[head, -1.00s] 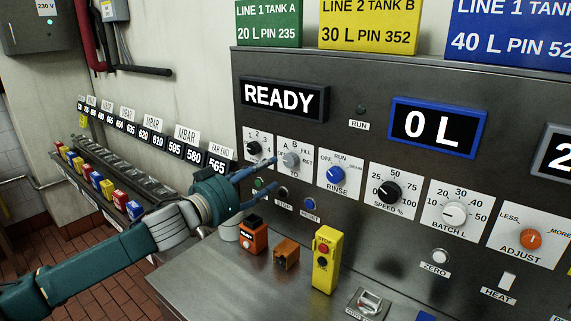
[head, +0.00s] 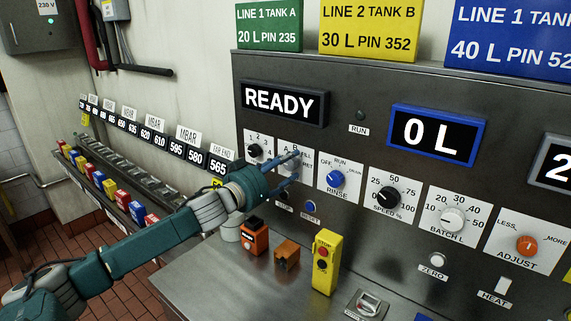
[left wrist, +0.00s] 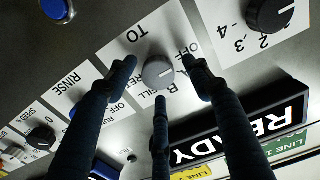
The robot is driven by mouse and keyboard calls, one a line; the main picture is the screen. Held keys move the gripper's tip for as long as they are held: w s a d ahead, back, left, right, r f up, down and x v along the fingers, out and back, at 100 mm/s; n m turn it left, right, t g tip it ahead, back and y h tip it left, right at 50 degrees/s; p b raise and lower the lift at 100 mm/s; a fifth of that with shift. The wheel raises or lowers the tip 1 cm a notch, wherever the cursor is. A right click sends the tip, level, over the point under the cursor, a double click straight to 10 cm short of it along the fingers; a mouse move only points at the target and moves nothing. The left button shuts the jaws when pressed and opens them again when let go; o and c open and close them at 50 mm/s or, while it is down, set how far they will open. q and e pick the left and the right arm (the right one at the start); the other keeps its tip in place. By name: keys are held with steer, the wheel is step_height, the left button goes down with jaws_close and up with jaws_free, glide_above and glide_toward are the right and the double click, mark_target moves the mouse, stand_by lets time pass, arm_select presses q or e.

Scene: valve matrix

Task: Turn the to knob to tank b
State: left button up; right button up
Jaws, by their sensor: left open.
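The grey TO knob sits on a white plate (left wrist: 132,35) with TO, OFF, A, B and FILL marks, seen upside down in the left wrist view. The knob (left wrist: 158,72) shows a pale pointer line towards picture right, near the OFF and A side; the exact mark is unclear. My left gripper (left wrist: 160,78) is open, its three dark fingers spread around the knob with gaps visible. In the head view the left gripper (head: 296,167) is at the panel and mostly covers the knob. My right gripper is not in view.
A black numbered knob (head: 254,151) and the blue RINSE knob (head: 335,179) flank the TO plate closely. The READY display (head: 280,101) is above. A yellow box with a red STOP button (head: 324,262) and orange boxes (head: 254,240) stand on the shelf below.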

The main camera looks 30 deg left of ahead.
arm_select(q)
steer(key=c, duration=1)
steer(key=shift+c, duration=0.7)
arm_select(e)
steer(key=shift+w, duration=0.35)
arm_select(q)
steer(key=shift+r, duration=0.1)
steer(key=shift+m, duration=0.4)
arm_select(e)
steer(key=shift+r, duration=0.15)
arm_select(q)
steer(key=m, duration=0.1)
steer(key=m+p, duration=0.1)
steer(key=m, duration=0.1)
steer(key=shift+r+m, duration=0.2)
steer(key=shift+m, duration=0.1)
steer(key=m, duration=0.4)
steer(key=shift+p, duration=0.3)
steer(key=m, duration=0.5)
steer(key=shift+d+f+m, duration=0.1)
steer(key=shift+m, duration=0.3)
steer(key=shift+f+m, duration=0.15)
steer(key=shift+m, duration=1.55)
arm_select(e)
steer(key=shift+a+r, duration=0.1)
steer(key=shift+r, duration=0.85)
arm_select(q)
steer(key=shift+d+f+m, duration=0.1)
steer(key=shift+m, duration=0.2)
